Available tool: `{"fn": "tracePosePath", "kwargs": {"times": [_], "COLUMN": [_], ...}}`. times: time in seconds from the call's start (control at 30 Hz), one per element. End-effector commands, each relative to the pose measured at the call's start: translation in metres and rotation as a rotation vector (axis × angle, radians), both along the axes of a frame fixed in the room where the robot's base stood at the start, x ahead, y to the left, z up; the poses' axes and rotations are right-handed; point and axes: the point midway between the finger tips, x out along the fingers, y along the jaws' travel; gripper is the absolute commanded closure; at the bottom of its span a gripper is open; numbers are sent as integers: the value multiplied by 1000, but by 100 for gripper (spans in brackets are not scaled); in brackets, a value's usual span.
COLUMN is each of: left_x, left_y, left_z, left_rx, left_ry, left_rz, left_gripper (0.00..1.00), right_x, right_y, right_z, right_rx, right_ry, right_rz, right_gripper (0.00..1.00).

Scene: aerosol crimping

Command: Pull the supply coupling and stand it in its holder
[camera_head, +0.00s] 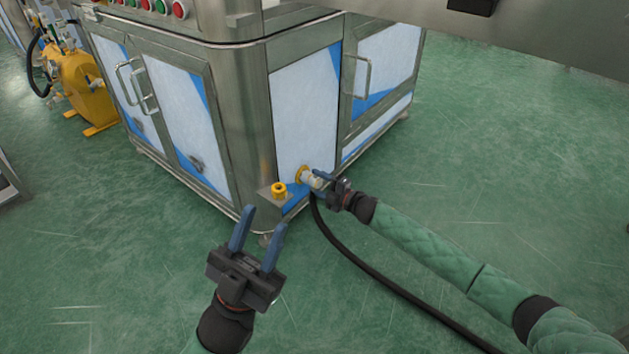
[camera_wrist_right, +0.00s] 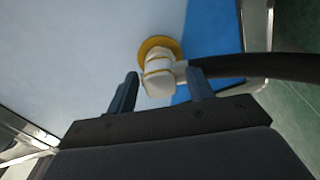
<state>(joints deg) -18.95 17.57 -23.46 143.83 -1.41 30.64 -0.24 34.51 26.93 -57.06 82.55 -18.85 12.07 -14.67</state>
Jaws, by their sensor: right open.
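The supply coupling (camera_head: 315,182) is a pale fitting on a yellow port (camera_head: 301,173) low on the machine's side panel. In the right wrist view the coupling (camera_wrist_right: 158,78) sits against the round yellow port (camera_wrist_right: 158,46), with a black hose leaving it to the right. My right gripper (camera_head: 322,184) is open at the coupling, its blue fingers on either side of it; I cannot tell whether they touch it. The holder (camera_head: 279,188), a yellow ring on a small metal bracket, is left of the port. My left gripper (camera_head: 259,236) is open and empty, in front of the machine.
The black hose (camera_head: 373,277) runs from the coupling to the lower right, beneath my right arm. The steel machine cabinet (camera_head: 233,95) fills the upper middle. A yellow unit (camera_head: 85,85) stands at the far left.

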Motion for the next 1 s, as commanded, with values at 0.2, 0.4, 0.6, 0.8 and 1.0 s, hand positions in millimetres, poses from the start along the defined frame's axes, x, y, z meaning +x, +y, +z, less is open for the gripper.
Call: {"fn": "tracePosePath", "kwargs": {"times": [0.2, 0.4, 0.6, 0.8, 1.0], "left_x": [0, 0, 0, 0, 0], "left_y": [0, -1, 0, 0, 0], "left_z": [0, 1, 6, 7, 7], "left_rx": [-1, -2, -2, -2, -2], "left_ry": [0, 2, 1, 1, 1], "left_rz": [0, -1, 0, 0, 1], "left_gripper": [63, 63, 63, 63, 63], "right_x": [0, 0, 0, 0, 0], "right_y": [0, 0, 0, 0, 0], "right_z": [0, 1, 1, 0, 0], "right_rx": [0, 0, 1, 0, 0], "right_ry": [0, 0, 1, 0, 0], "right_rz": [0, 0, 0, 0, 0], "right_gripper": [48, 48, 48, 48, 58]}}
